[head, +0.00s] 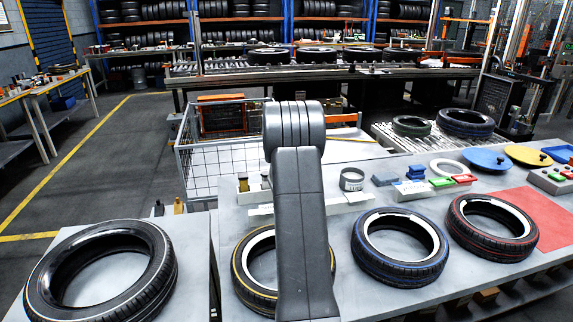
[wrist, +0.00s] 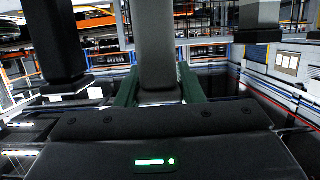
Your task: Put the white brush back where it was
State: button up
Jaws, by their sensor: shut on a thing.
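In the wrist view, the dark green fingers of my gripper (wrist: 157,72) are closed on a grey-looking upright piece, which I take to be the white brush (wrist: 156,40). It stands up between the fingers and runs out of the top of the view. Its bristles cannot be made out. In the head view my own arm stands in the middle and hides my gripper and the brush. No other white brush can be made out there.
Tyres with yellow (head: 240,270), blue (head: 363,248) and red (head: 461,223) markings lie on the grey table (head: 345,300). A plain tyre (head: 150,285) lies at left. Small items and a grey ring (head: 352,180) stand behind. A wire cage (head: 205,160) stands beyond. Floor at left is clear.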

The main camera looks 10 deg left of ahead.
jog(key=shift+f, duration=0.55)
jog(key=o, duration=1.1)
jog(key=b+v, duration=0.2)
jog(key=v, duration=1)
jog(key=shift+a, duration=0.1)
